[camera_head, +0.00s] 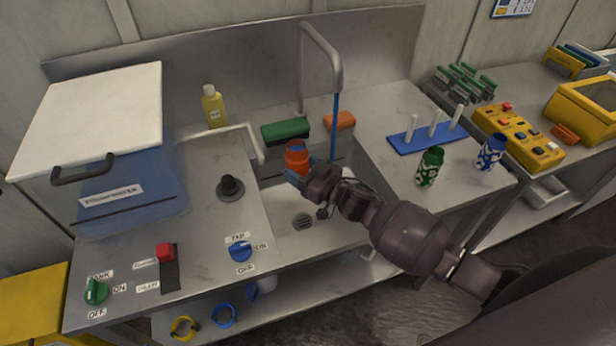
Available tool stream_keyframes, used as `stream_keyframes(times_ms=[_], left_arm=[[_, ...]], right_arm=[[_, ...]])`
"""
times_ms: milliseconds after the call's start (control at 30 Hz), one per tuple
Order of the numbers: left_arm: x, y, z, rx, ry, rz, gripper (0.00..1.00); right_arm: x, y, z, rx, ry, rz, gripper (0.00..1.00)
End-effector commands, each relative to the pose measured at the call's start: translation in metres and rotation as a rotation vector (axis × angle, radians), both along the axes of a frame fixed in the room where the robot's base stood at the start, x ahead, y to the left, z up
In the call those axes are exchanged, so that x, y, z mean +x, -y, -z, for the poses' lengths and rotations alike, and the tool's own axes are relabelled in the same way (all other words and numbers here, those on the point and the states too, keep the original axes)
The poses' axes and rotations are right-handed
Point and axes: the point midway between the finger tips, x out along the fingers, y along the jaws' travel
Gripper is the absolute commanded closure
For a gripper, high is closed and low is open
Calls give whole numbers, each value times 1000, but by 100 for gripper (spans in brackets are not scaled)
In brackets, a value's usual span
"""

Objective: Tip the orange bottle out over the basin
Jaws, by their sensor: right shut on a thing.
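The gripper hides the lower part of the bottle. The basin's drain (303,221) shows below the gripper. A blue stream or rod (335,128) runs down from the grey tap spout (322,50) behind the bottle. My left gripper is not in view.
A yellow bottle (213,106) stands at the back left. Green (430,166) and blue (492,151) patterned bottles stand right, near a blue peg rack (425,138). A lidded tank (125,190) fills the left.

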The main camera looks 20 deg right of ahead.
Motion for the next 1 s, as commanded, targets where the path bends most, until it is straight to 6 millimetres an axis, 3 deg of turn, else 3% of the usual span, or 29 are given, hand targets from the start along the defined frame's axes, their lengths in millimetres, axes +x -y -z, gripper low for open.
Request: stream_keyframes(times_ms=[400, 700, 1000], left_arm=[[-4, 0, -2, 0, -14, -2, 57], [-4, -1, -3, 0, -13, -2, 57], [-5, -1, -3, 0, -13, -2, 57]], right_arm=[[-6, 11, 35, 11, 3, -230, 61], [-11, 15, 42, 5, 19, -281, 61], [-8, 18, 42, -229, 217, -280, 61]])
